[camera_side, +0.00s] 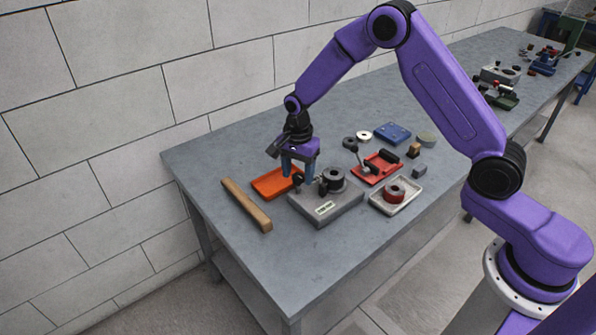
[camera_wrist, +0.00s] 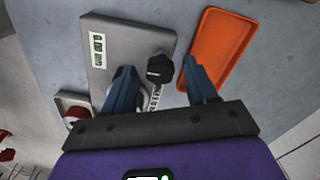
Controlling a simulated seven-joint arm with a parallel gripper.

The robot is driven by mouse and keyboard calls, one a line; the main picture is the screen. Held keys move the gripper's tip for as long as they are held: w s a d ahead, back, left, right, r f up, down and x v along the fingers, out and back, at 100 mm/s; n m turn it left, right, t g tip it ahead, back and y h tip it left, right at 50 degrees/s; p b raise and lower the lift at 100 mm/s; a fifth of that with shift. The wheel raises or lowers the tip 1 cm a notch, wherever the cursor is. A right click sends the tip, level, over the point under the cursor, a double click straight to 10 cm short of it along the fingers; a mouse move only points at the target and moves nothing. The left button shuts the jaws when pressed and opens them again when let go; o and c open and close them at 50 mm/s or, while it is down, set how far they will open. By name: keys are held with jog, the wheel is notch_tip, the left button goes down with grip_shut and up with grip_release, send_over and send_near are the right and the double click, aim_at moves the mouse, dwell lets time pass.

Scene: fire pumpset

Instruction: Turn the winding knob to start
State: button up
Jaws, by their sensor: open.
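The winding knob (camera_wrist: 160,68) is black and faceted, with a pale mark on its top. It stands at the edge of a grey box (camera_wrist: 112,45) with a light label, on the side toward the orange tray. In the side view the grey box (camera_side: 335,206) sits on the table, with a black round fitting (camera_side: 333,177) on top. My gripper (camera_side: 298,174) points down over the box's left end. In the wrist view its blue fingers (camera_wrist: 159,72) are open, one on each side of the knob, with no clear contact. The left finger hides part of the box.
An orange tray (camera_side: 275,184) lies close beside the box, and a wooden bar (camera_side: 246,204) lies left of it. A red plate (camera_side: 378,167) and a white tray (camera_side: 411,190) with a red-and-black round part stand to the right. The table's near left area is clear.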

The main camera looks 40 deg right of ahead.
jog(key=c, duration=1.1)
jog(key=shift+o, duration=0.2)
